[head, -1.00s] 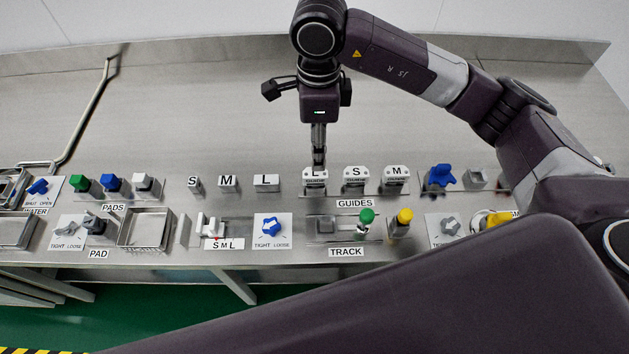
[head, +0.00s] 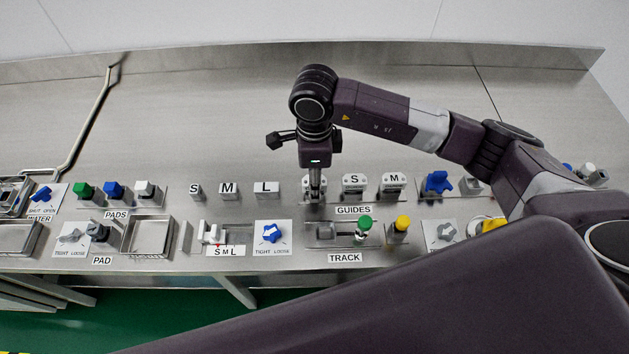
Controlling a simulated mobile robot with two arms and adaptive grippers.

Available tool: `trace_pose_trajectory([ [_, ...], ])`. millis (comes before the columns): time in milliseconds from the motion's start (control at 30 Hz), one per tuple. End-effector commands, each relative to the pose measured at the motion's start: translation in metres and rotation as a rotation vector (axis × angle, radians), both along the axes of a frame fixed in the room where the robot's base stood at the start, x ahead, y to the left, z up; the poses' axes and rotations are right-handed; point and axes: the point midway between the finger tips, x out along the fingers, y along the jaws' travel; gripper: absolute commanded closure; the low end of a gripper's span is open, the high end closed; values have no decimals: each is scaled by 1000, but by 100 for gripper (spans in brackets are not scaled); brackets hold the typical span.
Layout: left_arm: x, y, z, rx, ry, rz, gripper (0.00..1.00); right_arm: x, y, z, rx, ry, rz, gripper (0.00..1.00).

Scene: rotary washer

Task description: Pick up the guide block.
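The guide blocks stand in a row behind the GUIDES label. The white S guide block (head: 355,182) and M guide block (head: 393,183) show clearly. My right gripper (head: 315,190) points straight down at the left end of this row, where the L guide block stood in the earlier frame. The gripper's fingers cover most of that block, and its letter is hidden. I cannot tell whether the fingers are closed on it. My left gripper is out of view.
The TRACK station (head: 325,233), with a green-topped knob (head: 364,226), lies in front of the guides. A yellow-topped post (head: 400,226) stands to its right. S, M and L blocks (head: 229,189) stand left. The steel bench behind is clear.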

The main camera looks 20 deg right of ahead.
Motion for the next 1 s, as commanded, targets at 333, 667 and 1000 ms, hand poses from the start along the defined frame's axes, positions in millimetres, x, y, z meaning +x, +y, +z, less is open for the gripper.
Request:
trace_pose_trajectory([
  [333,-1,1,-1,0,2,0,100,0,0,0,0,1,0,87],
  [667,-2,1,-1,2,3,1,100,0,0,1,1,0,0,100],
  [1000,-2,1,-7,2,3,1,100,2,1,21,3,-4,1,100],
])
